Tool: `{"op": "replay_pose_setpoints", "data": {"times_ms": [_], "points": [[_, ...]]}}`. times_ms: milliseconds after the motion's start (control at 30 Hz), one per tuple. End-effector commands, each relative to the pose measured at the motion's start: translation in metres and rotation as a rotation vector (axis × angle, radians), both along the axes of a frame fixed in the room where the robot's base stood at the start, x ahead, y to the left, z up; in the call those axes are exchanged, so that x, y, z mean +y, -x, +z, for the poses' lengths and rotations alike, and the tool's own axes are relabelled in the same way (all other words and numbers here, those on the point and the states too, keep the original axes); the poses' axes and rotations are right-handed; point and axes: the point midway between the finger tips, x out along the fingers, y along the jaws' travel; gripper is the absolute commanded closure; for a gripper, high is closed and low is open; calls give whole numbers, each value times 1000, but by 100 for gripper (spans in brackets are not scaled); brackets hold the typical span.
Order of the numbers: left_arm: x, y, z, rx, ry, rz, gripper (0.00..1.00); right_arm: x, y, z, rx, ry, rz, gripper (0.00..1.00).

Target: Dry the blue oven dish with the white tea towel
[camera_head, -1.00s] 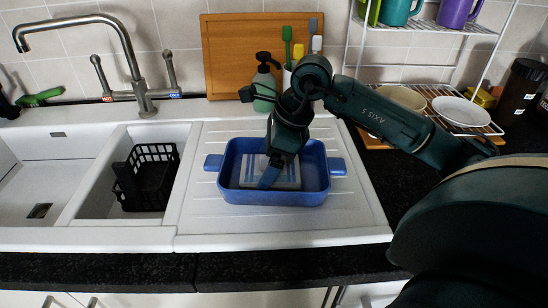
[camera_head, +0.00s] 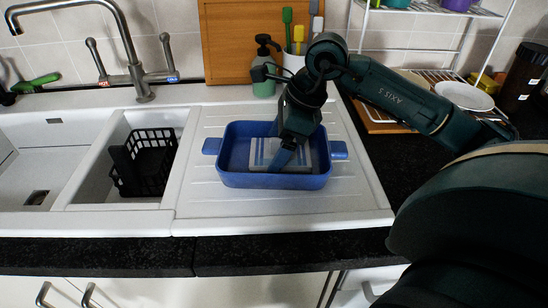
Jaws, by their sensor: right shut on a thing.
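The blue oven dish (camera_head: 275,181) stands upright on the white draining board, with a handle at each end. The white tea towel (camera_head: 262,150), with blue stripes, lies folded inside the dish, right of its middle. My right gripper (camera_head: 281,160) reaches down into the dish from above and is shut on the tea towel, pressing it near the dish floor. The fingers and my wrist hide part of the towel and the dish's back wall. My left gripper is not in view.
The draining board (camera_head: 200,205) is clear around the dish. A sink with a black basket (camera_head: 145,165) lies to the left, under a tap (camera_head: 137,75). A soap bottle (camera_head: 264,70) and a brush pot stand behind. A wire rack (camera_head: 440,45) stands at the back right.

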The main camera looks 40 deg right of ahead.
Motion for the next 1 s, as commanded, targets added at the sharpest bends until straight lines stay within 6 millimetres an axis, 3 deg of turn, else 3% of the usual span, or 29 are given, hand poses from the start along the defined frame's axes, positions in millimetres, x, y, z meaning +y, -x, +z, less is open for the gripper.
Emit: {"op": "replay_pose_setpoints", "data": {"times_ms": [133, 167, 267, 1000], "points": [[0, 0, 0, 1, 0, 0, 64, 0, 1, -2, 7, 4, 2, 36], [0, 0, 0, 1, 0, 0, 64, 0, 1, -2, 7, 4, 2, 12], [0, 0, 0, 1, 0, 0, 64, 0, 1, -2, 6, 4, 1, 4], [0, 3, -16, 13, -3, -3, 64, 0, 0, -12, 4, 2, 1, 3]]}}
